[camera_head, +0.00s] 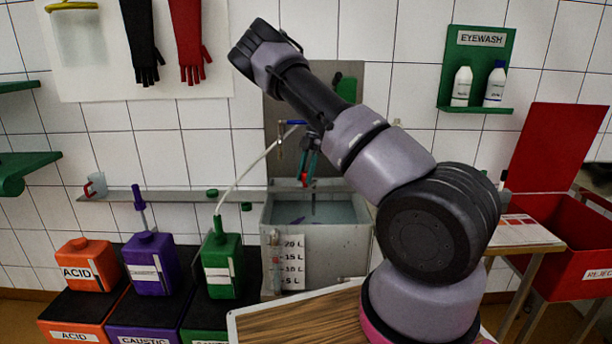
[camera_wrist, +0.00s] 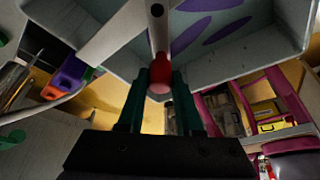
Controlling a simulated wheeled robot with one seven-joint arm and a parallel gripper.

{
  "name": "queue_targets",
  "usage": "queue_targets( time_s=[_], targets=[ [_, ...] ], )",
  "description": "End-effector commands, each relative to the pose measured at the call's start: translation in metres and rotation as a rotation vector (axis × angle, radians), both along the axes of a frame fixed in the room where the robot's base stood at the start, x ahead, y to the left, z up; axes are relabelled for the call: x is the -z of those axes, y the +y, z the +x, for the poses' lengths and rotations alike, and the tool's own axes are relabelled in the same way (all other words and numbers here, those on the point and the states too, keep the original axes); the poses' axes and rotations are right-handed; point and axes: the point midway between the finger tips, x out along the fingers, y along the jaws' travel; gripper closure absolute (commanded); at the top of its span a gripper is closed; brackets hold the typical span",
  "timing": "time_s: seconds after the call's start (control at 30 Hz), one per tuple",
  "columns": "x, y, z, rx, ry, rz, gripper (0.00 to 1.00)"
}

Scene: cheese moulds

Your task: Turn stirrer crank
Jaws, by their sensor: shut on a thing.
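In the wrist view, the red knob (camera_wrist: 160,82) sits at the end of a pale rod (camera_wrist: 157,35), between the green fingertips. My gripper (camera_head: 308,162) points down over the tank; in the wrist view its fingers (camera_wrist: 160,98) are shut on the knob from both sides. The tank holds liquid, and a thin dark shaft (camera_head: 313,205) stands in it. The rest of the crank is hard to make out.
A blue-handled tap (camera_head: 293,122) with a pale hose (camera_head: 245,170) is close behind my gripper. Orange (camera_head: 86,264), purple (camera_head: 150,262) and green (camera_head: 221,264) canisters stand left of the tank. A red reject bin (camera_head: 575,240) stands at the right.

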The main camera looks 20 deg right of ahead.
Motion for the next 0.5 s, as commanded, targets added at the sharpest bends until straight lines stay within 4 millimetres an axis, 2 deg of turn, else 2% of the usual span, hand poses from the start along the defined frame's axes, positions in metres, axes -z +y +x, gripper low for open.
queue_targets(
  time_s=[0.5],
  targets=[
    [-0.0004,-0.0015,0.0017,0.049,-0.003,-0.002,1.0]
  ],
)
